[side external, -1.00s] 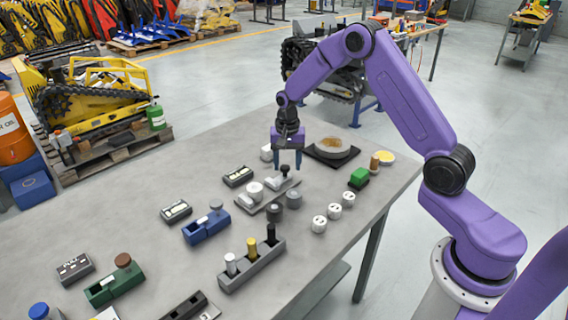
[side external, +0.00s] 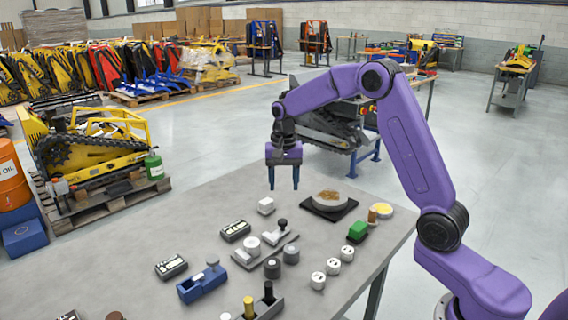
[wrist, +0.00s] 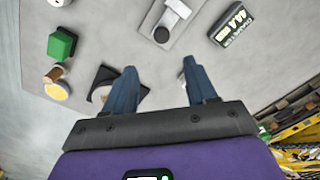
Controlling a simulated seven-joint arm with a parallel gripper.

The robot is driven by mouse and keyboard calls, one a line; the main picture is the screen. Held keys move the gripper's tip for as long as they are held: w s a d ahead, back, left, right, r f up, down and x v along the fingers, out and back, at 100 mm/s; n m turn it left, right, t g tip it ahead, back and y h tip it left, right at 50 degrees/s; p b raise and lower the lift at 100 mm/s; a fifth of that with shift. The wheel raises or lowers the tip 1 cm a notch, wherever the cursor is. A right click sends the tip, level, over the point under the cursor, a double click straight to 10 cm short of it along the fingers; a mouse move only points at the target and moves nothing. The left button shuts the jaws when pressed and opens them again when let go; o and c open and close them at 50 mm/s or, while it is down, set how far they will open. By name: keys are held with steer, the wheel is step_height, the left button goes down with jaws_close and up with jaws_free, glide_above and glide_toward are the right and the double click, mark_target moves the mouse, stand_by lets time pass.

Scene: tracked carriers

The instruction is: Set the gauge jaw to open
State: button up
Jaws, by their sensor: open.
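The gauge (side external: 265,250) appears to be the grey plate on the table with a pale round disc (side external: 253,246) at its near-left end. A sliding block with a black knob (side external: 282,225) stands toward its far-right end, apart from the disc. My gripper (side external: 284,188) is open and empty, raised above the table beyond the gauge. In the wrist view the black knob (wrist: 161,35) lies ahead of my two spread fingertips (wrist: 160,66), not between them. A dark label block (wrist: 233,24) with white digits lies beside the gauge. The gauge's far end is cut off there.
A white block (side external: 266,205) and a dark tray with a brown-topped disc (side external: 329,201) stand at the back. A green block (side external: 357,231) and several pale cylinders (side external: 333,266) stand right. A blue fixture (side external: 202,284) stands near left. The left tabletop is mostly clear.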

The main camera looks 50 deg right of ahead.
steer(key=shift+r, duration=2.8)
steer(key=s+a+n, duration=1)
steer(key=s+a, duration=0.3)
steer(key=s, duration=0.3)
steer(key=s+d+f+n, duration=0.1)
steer(key=s+n, duration=0.4)
steer(key=s, duration=0.6)
steer(key=s+d+f+n, duration=0.1)
steer(key=s+f+n, duration=0.1)
steer(key=s+n, duration=0.4)
steer(key=s, duration=0.4)
steer(key=shift+s+d+f+n, duration=0.2)
steer(key=shift+s+f+n, duration=0.1)
steer(key=shift+s+f, duration=0.05)
